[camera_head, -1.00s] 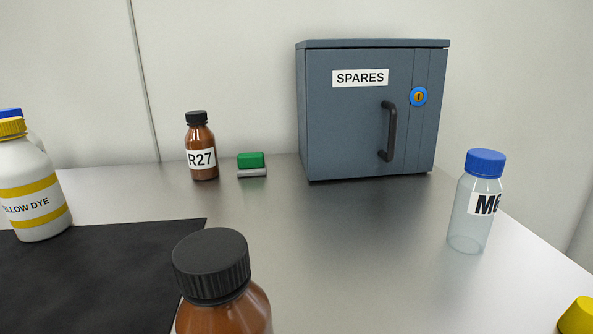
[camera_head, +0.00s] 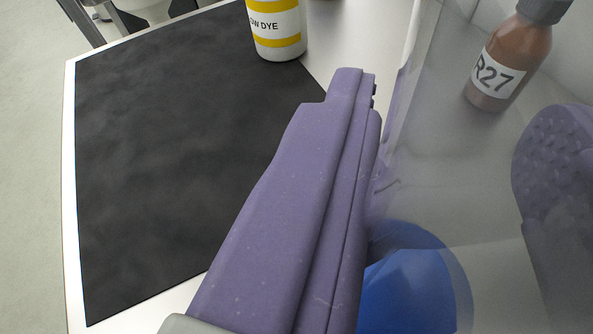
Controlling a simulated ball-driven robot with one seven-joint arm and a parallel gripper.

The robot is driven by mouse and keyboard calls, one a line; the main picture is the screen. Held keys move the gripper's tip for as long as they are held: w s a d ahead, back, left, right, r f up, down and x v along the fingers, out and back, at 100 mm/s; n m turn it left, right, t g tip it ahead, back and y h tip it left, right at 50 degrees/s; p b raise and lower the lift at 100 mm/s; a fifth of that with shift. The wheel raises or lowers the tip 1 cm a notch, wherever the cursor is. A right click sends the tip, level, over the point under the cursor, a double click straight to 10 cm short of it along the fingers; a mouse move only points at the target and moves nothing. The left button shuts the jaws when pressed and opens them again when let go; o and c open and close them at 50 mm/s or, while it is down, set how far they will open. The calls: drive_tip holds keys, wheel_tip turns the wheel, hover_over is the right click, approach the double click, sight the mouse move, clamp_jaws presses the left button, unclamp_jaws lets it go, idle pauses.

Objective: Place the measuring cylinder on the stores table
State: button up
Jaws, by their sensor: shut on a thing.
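My gripper (camera_head: 450,130) has two purple fingers, one in the middle of the picture and one cut off at the right edge. It is shut on a large clear, see-through thing (camera_head: 440,180) very close to the camera, which fits the measuring cylinder. Its ends run out of the picture and no scale marks show. A blue rounded part (camera_head: 410,285) shows low between the fingers; I cannot tell whether it belongs to the cylinder. The table top (camera_head: 320,45) is pale grey with a white edge at left. Whether the cylinder touches it cannot be seen.
A black mat (camera_head: 180,150) covers the table's left part and is bare where visible. The white bottle with yellow bands (camera_head: 275,30) stands at its far right corner. A brown R27 bottle (camera_head: 500,65) shows through the clear thing. Floor (camera_head: 30,180) lies beyond the left edge.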

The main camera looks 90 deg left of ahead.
wheel_tip(320, 180, down, 10)
drive_tip(key=b, duration=0.3)
drive_tip(key=shift+r, duration=0.35)
drive_tip(key=o, duration=1.3)
drive_tip(key=shift+c, duration=0.2)
drive_tip(key=p+v, duration=0.2)
drive_tip(key=v, duration=1)
drive_tip(key=shift+p, duration=0.35)
